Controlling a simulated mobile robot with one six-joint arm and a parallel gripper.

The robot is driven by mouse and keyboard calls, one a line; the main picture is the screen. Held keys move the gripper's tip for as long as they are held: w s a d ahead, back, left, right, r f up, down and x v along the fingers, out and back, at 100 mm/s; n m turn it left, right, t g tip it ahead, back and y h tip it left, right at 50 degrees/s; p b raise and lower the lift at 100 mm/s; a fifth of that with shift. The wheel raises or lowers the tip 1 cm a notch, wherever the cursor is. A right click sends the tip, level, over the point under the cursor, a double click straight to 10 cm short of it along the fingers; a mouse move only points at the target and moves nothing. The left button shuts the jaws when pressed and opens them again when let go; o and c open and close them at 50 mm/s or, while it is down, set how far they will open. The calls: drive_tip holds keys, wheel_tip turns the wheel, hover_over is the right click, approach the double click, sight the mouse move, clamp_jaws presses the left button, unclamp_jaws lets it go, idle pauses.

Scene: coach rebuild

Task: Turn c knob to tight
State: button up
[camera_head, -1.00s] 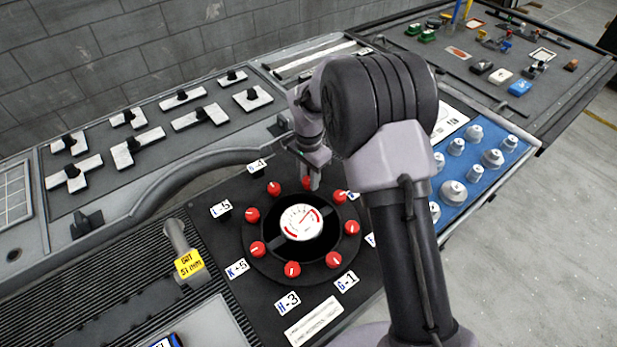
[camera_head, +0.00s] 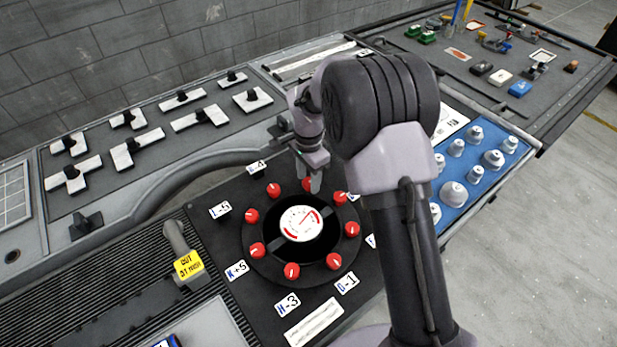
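A black round dial plate (camera_head: 256,270) carries a ring of several red knobs around a white gauge (camera_head: 300,224) with a red needle. My gripper (camera_head: 314,186) points down at the far side of the ring, at a red knob (camera_head: 306,184) that it partly covers. I cannot tell whether the fingers grip the knob or only stand beside it. A red knob (camera_head: 340,198) sits just right of the gripper. White labels such as L-5 (camera_head: 220,210), K+5 (camera_head: 237,269) and H-3 (camera_head: 287,304) lie around the plate. The label by the gripper's knob is hidden by my arm.
A blue tray (camera_head: 482,188) with several grey knobs is right of my arm. Black-handled white switches (camera_head: 138,145) fill the left panel. A grey lever with a yellow tag (camera_head: 188,265) stands left of the dial.

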sight(309, 181)
drive_tip(key=shift+o, duration=0.2)
wheel_tip(309, 181, up, 17)
drive_tip(key=p, duration=0.6)
drive_tip(key=shift+r, duration=0.2)
drive_tip(key=s+d+r+n+t+y+b, duration=0.1)
drive_tip(key=s+d+r+n+t+b, duration=0.3)
drive_tip(key=s+r, duration=0.7)
drive_tip(key=s+d+f+n+t+y, duration=0.1)
drive_tip(key=s+d+f+n, duration=0.1)
drive_tip(key=s, duration=1.6)
drive_tip(key=shift+d+f+n+t, duration=0.4)
drive_tip(key=shift+d+n, duration=0.1)
drive_tip(key=shift+d, duration=0.15)
